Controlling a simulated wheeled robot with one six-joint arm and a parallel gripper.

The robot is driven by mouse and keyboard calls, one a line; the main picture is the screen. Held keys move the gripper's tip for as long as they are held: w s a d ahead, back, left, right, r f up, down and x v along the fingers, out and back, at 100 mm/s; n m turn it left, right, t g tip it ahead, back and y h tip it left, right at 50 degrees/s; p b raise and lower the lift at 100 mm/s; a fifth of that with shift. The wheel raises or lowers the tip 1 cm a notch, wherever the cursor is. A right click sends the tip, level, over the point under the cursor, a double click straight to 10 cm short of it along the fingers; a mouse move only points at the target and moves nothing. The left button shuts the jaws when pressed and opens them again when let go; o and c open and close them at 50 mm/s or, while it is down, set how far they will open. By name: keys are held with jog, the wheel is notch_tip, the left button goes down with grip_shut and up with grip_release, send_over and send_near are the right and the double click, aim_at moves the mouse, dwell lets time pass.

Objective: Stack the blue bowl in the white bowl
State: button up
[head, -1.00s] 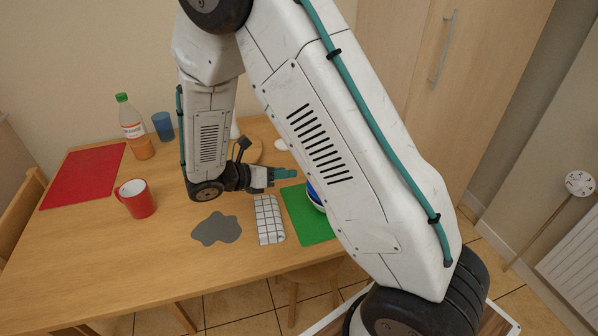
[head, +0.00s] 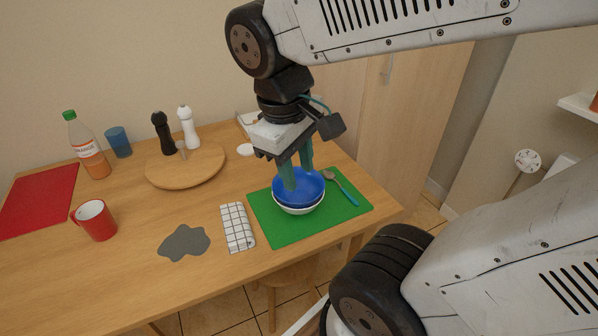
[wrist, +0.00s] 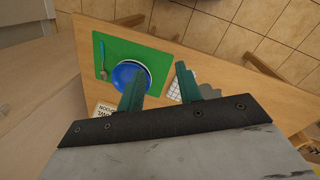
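The blue bowl (head: 312,190) sits inside the white bowl (head: 299,211), whose pale rim shows below it. Both stand on the green placemat (head: 262,224). The wrist view also shows the blue bowl (wrist: 125,73), with a thin white edge (wrist: 151,75) around one side. My gripper (head: 297,172) points down over the bowls. Its teal fingers are apart with nothing between them, and one overlaps the blue bowl in the head view. I cannot tell whether a finger touches the bowl.
A spoon (head: 341,187) lies right of the bowls. A checked cloth (head: 237,227) and grey patch (head: 184,242) lie to the left. A red mug (head: 95,220), bottle (head: 88,145), blue cup (head: 119,142), round board (head: 185,168) and two mills stand further off. The front left table is clear.

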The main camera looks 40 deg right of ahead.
jog(key=s+a+m+t+y, duration=0.1)
jog(key=s+a+r+m, duration=0.1)
jog(key=shift+s+r+t+y, duration=0.1)
jog(key=shift+s+t+y, duration=0.25)
jog(key=shift+t+y, duration=0.05)
